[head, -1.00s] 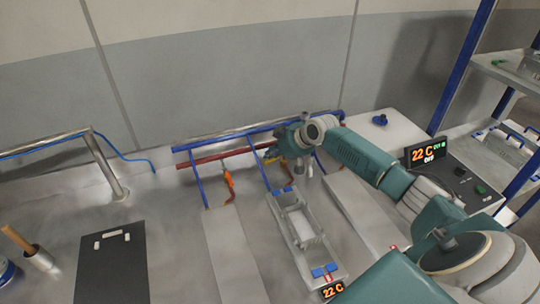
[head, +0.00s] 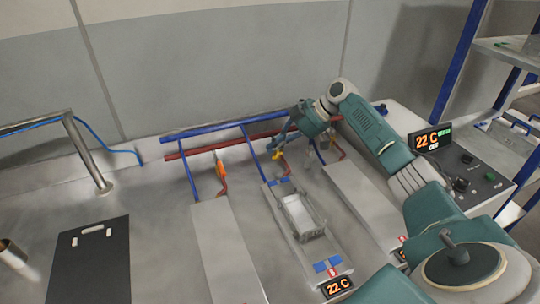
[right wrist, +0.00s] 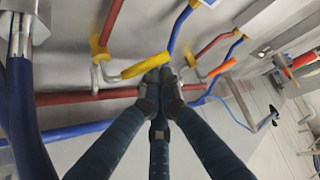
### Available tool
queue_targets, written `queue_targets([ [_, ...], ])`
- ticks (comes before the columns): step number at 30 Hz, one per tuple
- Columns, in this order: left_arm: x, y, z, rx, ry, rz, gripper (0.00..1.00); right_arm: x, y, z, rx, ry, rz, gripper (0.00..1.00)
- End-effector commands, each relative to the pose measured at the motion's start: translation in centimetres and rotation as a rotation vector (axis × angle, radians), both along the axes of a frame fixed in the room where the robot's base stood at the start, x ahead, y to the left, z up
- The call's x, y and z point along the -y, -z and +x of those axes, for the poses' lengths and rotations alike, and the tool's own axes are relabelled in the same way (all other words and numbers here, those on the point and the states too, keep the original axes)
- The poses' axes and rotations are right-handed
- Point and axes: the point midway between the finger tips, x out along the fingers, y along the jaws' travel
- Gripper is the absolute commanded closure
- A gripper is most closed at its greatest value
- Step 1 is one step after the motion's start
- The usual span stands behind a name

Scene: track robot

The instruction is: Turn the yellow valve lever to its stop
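The yellow valve lever (head: 278,155) sits on the middle pipe branch, behind the middle plate. In the right wrist view the yellow lever (right wrist: 146,65) lies tilted, its right end higher than its left. My right gripper (head: 284,141) is right by the lever in the head view. In the right wrist view the fingertips of my right gripper (right wrist: 160,82) are drawn together with nothing seen between them. They are at the lever's right end; I cannot tell whether they touch it. My left gripper is out of view.
Orange levers (head: 221,168) are on the neighbouring branches. Blue (head: 225,130) and red pipes run along the back. A control box (head: 462,165) stands at right.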

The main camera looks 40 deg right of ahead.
Motion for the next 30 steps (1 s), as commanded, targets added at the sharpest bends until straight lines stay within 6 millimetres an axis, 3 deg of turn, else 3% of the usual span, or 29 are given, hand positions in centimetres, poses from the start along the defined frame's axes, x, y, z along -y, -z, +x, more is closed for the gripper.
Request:
queue_targets([
  [1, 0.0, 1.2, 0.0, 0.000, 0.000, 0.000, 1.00, 0.2, 0.4, 0.0, 0.003, -0.041, 0.005, 1.00],
  [6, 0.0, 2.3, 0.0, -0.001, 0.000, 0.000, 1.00, 0.8, 0.4, -0.9, -0.001, -0.148, -0.001, 1.00],
  [30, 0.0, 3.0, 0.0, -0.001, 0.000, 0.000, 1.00, 2.5, 0.0, -2.0, -0.001, -0.143, -0.003, 1.00],
])
